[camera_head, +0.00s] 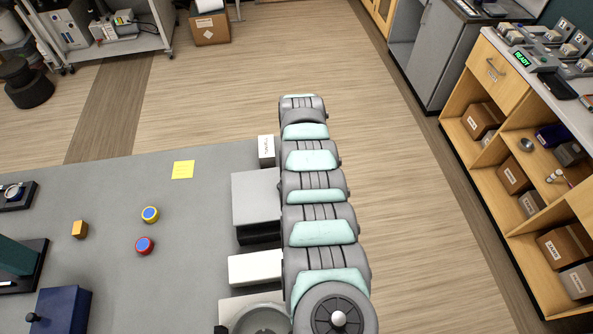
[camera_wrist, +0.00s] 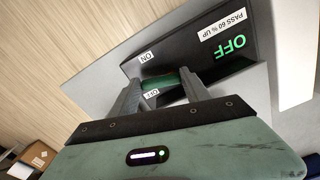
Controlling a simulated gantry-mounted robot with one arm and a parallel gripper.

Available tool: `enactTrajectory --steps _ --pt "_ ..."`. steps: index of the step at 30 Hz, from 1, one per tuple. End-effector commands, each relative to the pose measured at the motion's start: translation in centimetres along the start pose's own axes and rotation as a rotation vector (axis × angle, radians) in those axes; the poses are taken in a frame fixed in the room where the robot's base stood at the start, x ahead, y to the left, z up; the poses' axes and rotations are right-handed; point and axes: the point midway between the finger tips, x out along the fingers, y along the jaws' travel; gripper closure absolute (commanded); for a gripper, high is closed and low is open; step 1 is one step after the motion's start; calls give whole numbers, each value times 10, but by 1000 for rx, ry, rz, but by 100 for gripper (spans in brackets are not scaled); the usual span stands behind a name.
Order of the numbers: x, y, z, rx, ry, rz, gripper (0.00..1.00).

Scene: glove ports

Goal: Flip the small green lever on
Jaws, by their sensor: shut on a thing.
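In the wrist view, a small green lever (camera_wrist: 161,86) crosses a black panel (camera_wrist: 200,52). My gripper (camera_wrist: 160,79) is shut on the lever, one finger at each end of it. The lever lies between a white ON label (camera_wrist: 146,57) and a white OFF label (camera_wrist: 153,93), closer to the OFF one. A green lit OFF (camera_wrist: 230,47) shows on the panel, beside a PASS 60 % UP label (camera_wrist: 223,25). In the head view my arm hides the gripper, and the lever cannot be made out.
A wooden shelf unit (camera_head: 497,62) stands at the right. Open floor lies between.

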Motion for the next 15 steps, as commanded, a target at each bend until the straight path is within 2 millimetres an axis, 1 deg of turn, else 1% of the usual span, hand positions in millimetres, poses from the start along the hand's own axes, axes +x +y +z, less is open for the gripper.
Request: enactTrajectory --steps 15 --pt "-4 -4 9 491 0 1 85"
